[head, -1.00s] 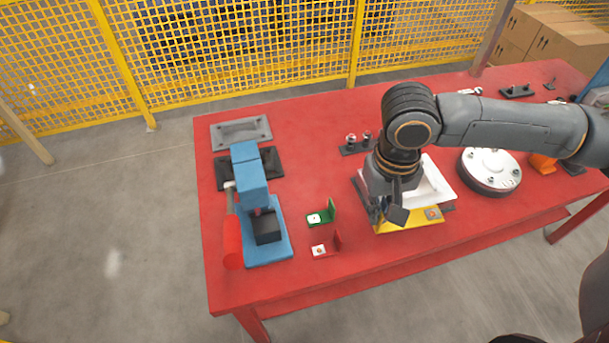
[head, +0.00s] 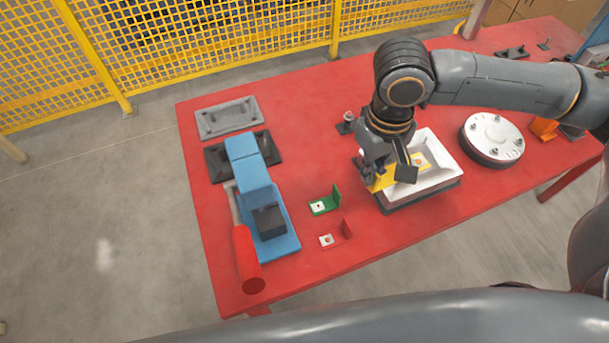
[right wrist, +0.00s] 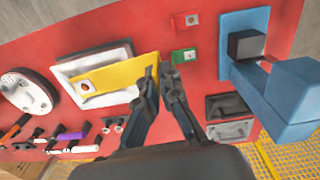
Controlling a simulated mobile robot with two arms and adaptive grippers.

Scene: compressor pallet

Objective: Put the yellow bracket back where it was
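The yellow bracket (head: 383,182) is over the white tray (head: 449,166) on the red table, partly hidden by my right gripper (head: 391,177). In the right wrist view, the bracket (right wrist: 115,78) reaches out to the left, with its upright end between the close fingertips of my right gripper (right wrist: 161,75). The gripper is shut on that end. The bracket lies across the white tray (right wrist: 67,71) in that view; I cannot tell whether it touches the tray. My left gripper is not in view.
A green bracket (head: 325,202) and a red bracket (head: 337,235) stand left of the tray. A blue press (head: 257,190) with a red handle (head: 246,258) is farther left. A round metal flange (head: 492,138) is at the right.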

